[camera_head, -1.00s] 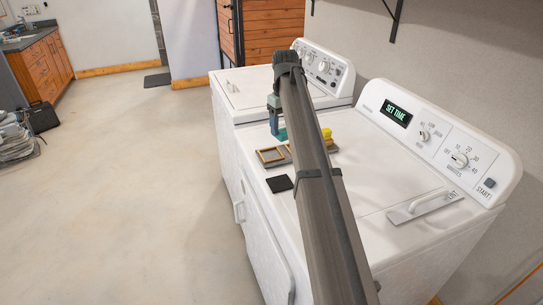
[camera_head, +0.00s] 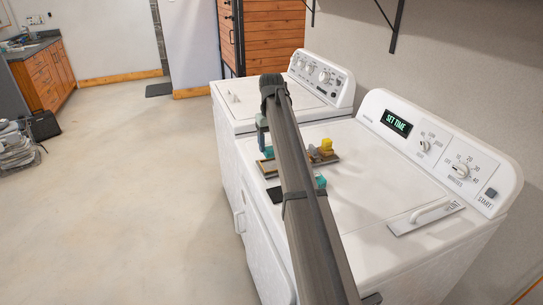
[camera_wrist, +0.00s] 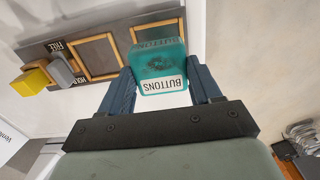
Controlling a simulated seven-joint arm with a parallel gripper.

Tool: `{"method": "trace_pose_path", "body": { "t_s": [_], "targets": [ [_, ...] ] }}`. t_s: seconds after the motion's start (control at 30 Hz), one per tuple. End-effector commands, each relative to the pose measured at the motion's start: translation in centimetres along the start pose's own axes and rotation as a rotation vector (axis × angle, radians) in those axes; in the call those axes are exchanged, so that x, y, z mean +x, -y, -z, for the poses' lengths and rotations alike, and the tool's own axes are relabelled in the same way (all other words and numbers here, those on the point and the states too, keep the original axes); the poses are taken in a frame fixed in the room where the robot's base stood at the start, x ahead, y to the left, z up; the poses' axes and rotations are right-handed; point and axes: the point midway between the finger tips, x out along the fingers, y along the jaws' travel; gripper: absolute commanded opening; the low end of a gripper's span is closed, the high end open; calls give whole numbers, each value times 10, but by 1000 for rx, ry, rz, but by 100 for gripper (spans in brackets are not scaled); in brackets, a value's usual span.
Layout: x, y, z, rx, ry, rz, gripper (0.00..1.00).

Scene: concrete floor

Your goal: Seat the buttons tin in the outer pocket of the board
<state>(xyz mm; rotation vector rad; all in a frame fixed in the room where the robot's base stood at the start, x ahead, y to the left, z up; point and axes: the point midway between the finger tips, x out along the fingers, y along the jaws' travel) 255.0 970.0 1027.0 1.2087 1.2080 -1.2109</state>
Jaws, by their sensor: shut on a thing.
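My gripper (camera_wrist: 162,95) is shut on the teal buttons tin (camera_wrist: 160,65), whose white label reads BUTTONS in the wrist view. The brown board (camera_wrist: 122,45) lies behind the tin in that view, with a wood-rimmed middle pocket (camera_wrist: 97,57) empty. The tin covers part of the rimmed pocket at the board's end (camera_wrist: 148,28); I cannot tell whether it touches. In the head view the tin (camera_head: 268,152) shows teal below my gripper (camera_head: 262,138), and my arm hides part of the board (camera_head: 327,162).
A yellow block (camera_head: 326,146) and a grey piece (camera_wrist: 60,70) sit toward the board's other end. A small teal thing (camera_head: 320,182) shows beside my arm. The appliance top to the right is clear.

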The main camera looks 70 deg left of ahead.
Motion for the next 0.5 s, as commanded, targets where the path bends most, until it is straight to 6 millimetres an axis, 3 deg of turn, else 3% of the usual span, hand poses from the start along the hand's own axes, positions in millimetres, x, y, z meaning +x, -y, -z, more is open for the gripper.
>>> {"method": "trace_pose_path", "body": {
  "t_s": [0.5],
  "targets": [
    [48,0,0,-1,-1,0,28]
  ]
}}
